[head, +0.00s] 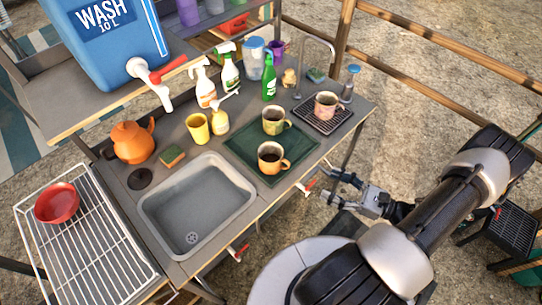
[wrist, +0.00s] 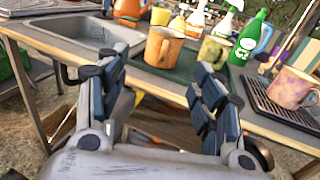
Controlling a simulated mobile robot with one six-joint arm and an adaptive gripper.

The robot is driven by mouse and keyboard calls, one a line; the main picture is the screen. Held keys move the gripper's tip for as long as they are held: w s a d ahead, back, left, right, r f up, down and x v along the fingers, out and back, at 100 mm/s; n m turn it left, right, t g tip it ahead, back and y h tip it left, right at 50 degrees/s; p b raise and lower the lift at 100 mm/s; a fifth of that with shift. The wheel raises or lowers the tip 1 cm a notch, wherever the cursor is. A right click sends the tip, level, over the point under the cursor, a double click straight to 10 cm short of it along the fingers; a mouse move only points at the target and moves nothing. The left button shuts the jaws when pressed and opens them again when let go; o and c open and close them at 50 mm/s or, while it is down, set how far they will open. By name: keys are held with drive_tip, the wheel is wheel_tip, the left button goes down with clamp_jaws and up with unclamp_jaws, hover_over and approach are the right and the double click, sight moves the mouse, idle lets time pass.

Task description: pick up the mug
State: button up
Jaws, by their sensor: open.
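Three mugs stand upright on the counter. An orange mug with dark contents (head: 269,160) is at the front edge of the green mat (head: 243,150). A yellow-green patterned mug (head: 273,121) stands behind it on the mat. A pinkish mug (head: 326,106) stands on the dark drip tray (head: 312,119) at the right. My gripper (head: 334,186) is open and empty, off the counter's front edge. In the wrist view the orange mug (wrist: 162,50) shows beyond and between my open fingers (wrist: 160,72), with the yellow-green mug (wrist: 212,54) and pinkish mug (wrist: 288,90) to its right.
A sink (head: 197,205) lies left of the mat. Behind the mugs stand a green bottle (head: 269,80), a yellow cup (head: 197,128) and spray bottles (head: 205,87). A tap (head: 318,45) arches behind the drip tray. A red-handled valve (head: 307,187) sticks out at the front.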

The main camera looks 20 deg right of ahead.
approach(288, 162)
drive_tip(key=shift+m+t, duration=0.3)
drive_tip(key=shift+m, duration=0.1)
drive_tip(key=x, duration=0.5)
drive_tip(key=shift+s+a+f+b, duration=0.15)
drive_tip(key=shift+s+a+b, duration=0.05)
drive_tip(key=shift+a+b, duration=0.2)
drive_tip(key=shift+d+b+x, duration=0.25)
drive_tip(key=shift+b+x, duration=0.15)
drive_tip(key=shift+x, duration=2.35)
drive_tip(key=shift+w+h, duration=0.2)
drive_tip(key=shift+h, duration=0.2)
drive_tip(key=shift+c, duration=0.6)
clamp_jaws()
